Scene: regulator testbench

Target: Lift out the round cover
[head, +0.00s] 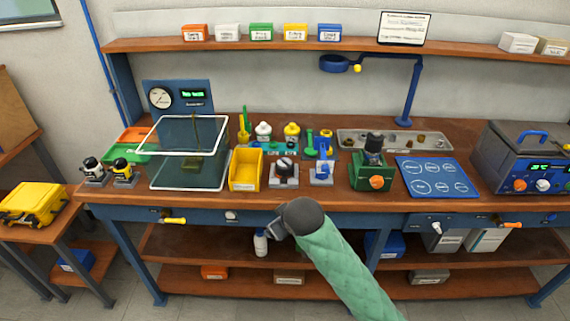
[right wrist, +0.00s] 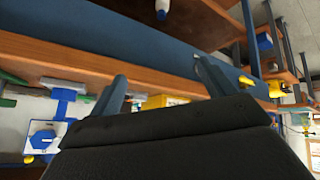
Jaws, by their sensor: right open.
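A green regulator body (head: 371,180) with an orange knob stands on the bench right of centre. A dark round part (head: 374,142) sits upright on top of it; I cannot tell for sure if this is the round cover. My right gripper (head: 277,228) is in front of the bench's front edge, to the left of and nearer than the regulator. In the right wrist view its two fingers (right wrist: 162,78) are apart, with nothing seen between them. Much of the gripper is hidden by my wrist in the head view. My left gripper is not in view.
A blue mat (head: 438,178) with round outlines lies right of the regulator. A yellow bin (head: 246,170), small fixtures and a clear-walled box (head: 160,172) stand to the left. A grey tray (head: 350,136) with small parts lies behind. The bench's front edge (head: 330,205) is close to my right gripper.

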